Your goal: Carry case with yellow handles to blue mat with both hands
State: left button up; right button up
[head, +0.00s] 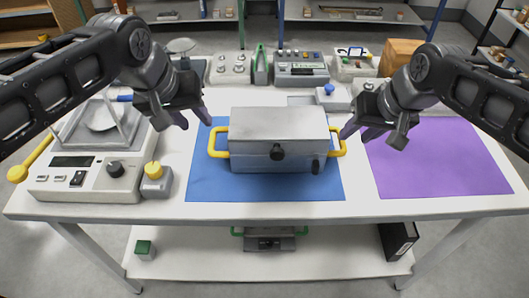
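The grey metal case (278,125) with yellow handles rests on the blue mat (205,187) in the head view. Its left handle (214,144) and right handle (341,146) stick out at its sides, and both are free. My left gripper (193,119) is open and empty, up and to the left of the left handle. My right gripper (372,136) is open and empty, close to the right of the right handle and apart from it as far as I can see.
A balance (85,188) with a knob stands at the left. A purple mat (440,160) lies bare at the right. Weights, a grey device (301,70) and boxes line the back edge. A smaller case with green handles (270,241) sits on the shelf below.

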jog(key=v, duration=0.4)
jog(key=shift+r, duration=0.1)
dwell(0.4)
